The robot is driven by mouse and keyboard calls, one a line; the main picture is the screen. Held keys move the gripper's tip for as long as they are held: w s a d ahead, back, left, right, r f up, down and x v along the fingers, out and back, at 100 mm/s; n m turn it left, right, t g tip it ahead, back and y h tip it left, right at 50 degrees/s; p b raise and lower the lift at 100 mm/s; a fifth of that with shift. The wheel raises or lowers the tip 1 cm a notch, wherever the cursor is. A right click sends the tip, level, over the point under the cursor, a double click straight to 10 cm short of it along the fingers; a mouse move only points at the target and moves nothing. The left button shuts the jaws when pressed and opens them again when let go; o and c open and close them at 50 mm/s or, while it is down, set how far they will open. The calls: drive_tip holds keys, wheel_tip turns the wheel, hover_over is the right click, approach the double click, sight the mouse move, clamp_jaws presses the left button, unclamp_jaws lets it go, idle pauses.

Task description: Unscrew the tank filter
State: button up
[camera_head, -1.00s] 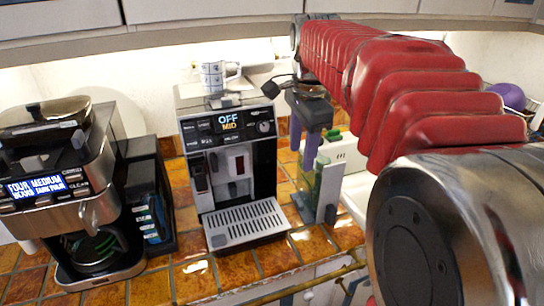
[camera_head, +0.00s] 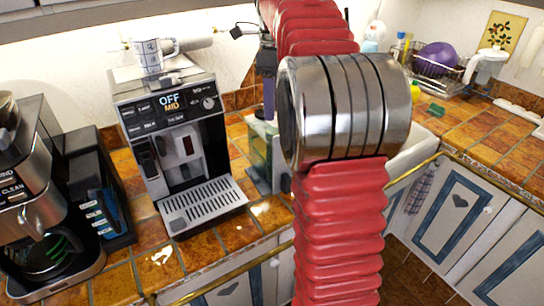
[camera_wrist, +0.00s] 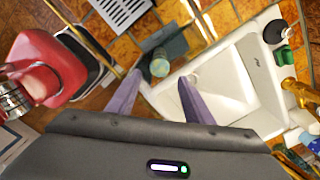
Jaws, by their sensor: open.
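A clear greenish tank (camera_head: 260,150) stands on the tiled counter just right of the espresso machine (camera_head: 170,135) in the head view, partly hidden by my arm. In the wrist view, a dark grey-green shape that looks like the tank (camera_wrist: 178,47) lies beyond my fingertips, with a small greenish cylinder, perhaps the filter (camera_wrist: 159,67), at it. My gripper (camera_wrist: 160,77) is open, its two purple fingers on either side of the cylinder in the picture. I cannot tell whether they touch it.
A white sink (camera_wrist: 235,85) lies right of the tank in the wrist view. A drip coffee maker (camera_head: 40,210) stands at the left, and a cup (camera_head: 148,55) sits on the espresso machine. A brass rail (camera_head: 215,285) runs along the counter front.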

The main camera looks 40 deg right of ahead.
sight(273, 130)
drive_tip(key=shift+f, duration=0.15)
drive_tip(key=shift+f, duration=3.35)
drive_tip(key=shift+c, duration=0.5)
drive_tip(key=c, duration=0.8)
